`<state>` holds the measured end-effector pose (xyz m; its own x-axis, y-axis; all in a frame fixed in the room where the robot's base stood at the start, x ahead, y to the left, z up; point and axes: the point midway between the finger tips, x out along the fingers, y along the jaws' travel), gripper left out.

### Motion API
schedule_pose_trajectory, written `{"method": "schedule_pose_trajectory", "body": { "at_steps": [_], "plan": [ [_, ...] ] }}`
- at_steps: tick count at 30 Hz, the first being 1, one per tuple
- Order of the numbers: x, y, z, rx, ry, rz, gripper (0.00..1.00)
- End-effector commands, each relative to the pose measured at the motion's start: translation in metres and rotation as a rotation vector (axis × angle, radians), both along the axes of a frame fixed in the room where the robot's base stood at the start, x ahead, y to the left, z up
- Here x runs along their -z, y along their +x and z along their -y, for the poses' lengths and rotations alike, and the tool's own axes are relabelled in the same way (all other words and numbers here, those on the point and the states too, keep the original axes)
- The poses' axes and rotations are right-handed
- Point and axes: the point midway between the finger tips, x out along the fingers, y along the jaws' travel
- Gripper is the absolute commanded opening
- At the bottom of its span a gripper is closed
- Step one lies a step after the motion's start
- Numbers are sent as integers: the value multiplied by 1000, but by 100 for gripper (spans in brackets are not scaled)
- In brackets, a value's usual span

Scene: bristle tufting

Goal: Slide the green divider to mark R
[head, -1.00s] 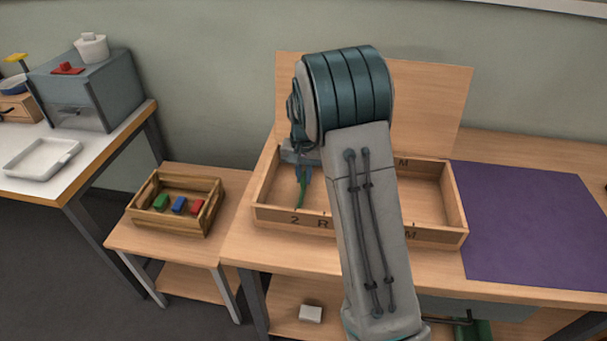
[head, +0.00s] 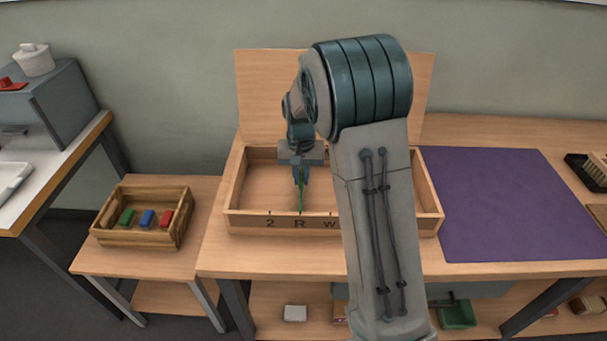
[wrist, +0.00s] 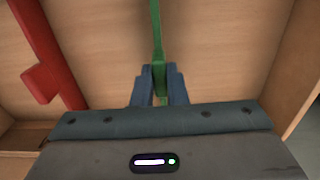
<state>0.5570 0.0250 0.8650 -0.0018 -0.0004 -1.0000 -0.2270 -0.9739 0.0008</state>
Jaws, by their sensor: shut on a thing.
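The tray (head: 233,222) is a shallow wooden box on the bench with marks 2, R and W visible on its front wall. The green divider (head: 301,200) stands in the tray, seen nearly edge-on, and its front end lines up closely with mark R (head: 299,224). My gripper (head: 301,178) is shut on the green divider; the wrist view shows the green divider (wrist: 156,35) between the blue fingers (wrist: 158,88). A red divider (wrist: 52,62) with a tab lies to the left in the wrist view. My arm hides the tray's right-middle part in the head view.
A purple mat (head: 510,205) lies right of the tray. A small crate (head: 140,237) with green, blue and red blocks stands on a low table at left. A brush (head: 590,170) lies at the far right. A wooden panel (head: 265,95) rises behind the tray.

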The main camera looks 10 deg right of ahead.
Motion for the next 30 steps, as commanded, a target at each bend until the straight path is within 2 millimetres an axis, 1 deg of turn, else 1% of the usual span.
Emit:
{"method": "schedule_pose_trajectory", "body": {
  "at_steps": [1, 2, 3, 4, 13, 17, 20, 24, 30],
  "plan": [
    [-1, 2, 0, -2, 0, 7, 0],
    [-1, 2, 0, -1, 0, 7, 18],
    [-1, 2, 1, 0, 1, 6, 29],
    [-1, 2, 1, 0, 1, 6, 35],
    [-2, 1, 3, 4, 0, 3, 35],
    [-14, 2, 3, 4, 1, 5, 35],
    [-32, 2, 3, 4, 0, 7, 35],
    [-65, 2, 3, 4, 1, 9, 35],
    [-108, 2, 2, 3, 1, 8, 35]
  ]
}}
